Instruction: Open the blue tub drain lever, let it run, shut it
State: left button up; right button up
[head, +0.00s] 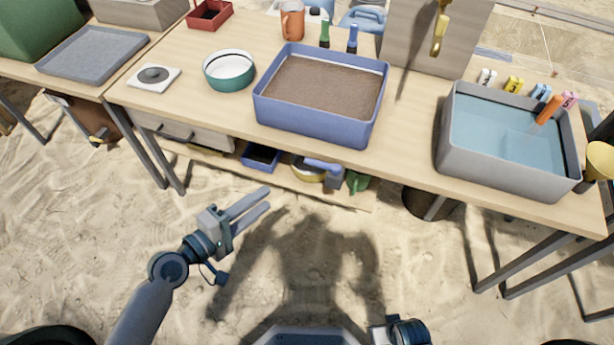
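A blue tub (264,113) filled with brown soil or muddy water stands on the wooden table. Below the table edge under it, a blue handle-like piece (322,165) shows among things on the lower shelf; I cannot tell whether it is the drain lever, or whether it is open or shut. My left gripper (267,198) is open and empty, in front of the table and below its top, pointing up and right. It is apart from the tub and the blue piece. Part of my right arm shows at the bottom edge; its gripper is not in view.
A grey tub (505,163) with blue water stands at the right, an orange object (549,109) in it. A green-white bowl (229,70), an orange mug (292,20) and small bottles stand near the blue tub. Table legs (165,160) flank the shelf. The sand in front is clear.

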aim_at(311, 164)
pick_arm(q)
jog(key=shift+r, duration=0.25)
jog(key=shift+d, duration=0.1)
